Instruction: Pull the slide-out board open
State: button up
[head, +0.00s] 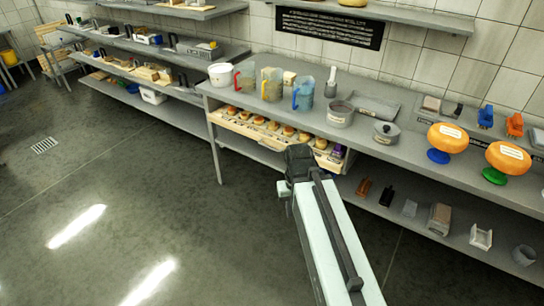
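The slide-out board (247,133) is pale wood, just under the top of the grey counter in the middle of the head view. Its upper face shows below the counter's front edge, with a row of several small round orange-brown pieces on it and a small purple item at its right end. My gripper (284,190) is at the far end of my pale arm, in front of the board's right part in the picture. The arm's dark end hides a bit of the board's front edge. I cannot tell whether the gripper touches the board, nor whether its fingers are open or shut.
The counter (365,146) holds several jugs, a grey pot (341,115), and two orange cheese wheels on a blue stand (438,156) and a green stand (495,176). A lower shelf (405,228) carries small items. Open grey floor (120,215) lies at the left.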

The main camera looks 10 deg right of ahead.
aim_at(325, 158)
jog(key=u, duration=0.4)
jog(key=i, duration=0.9)
jog(key=u, duration=0.7)
jog(key=k, duration=0.8)
jog(key=u, duration=0.15)
jog(key=i, duration=0.95)
jog(key=z, duration=0.1)
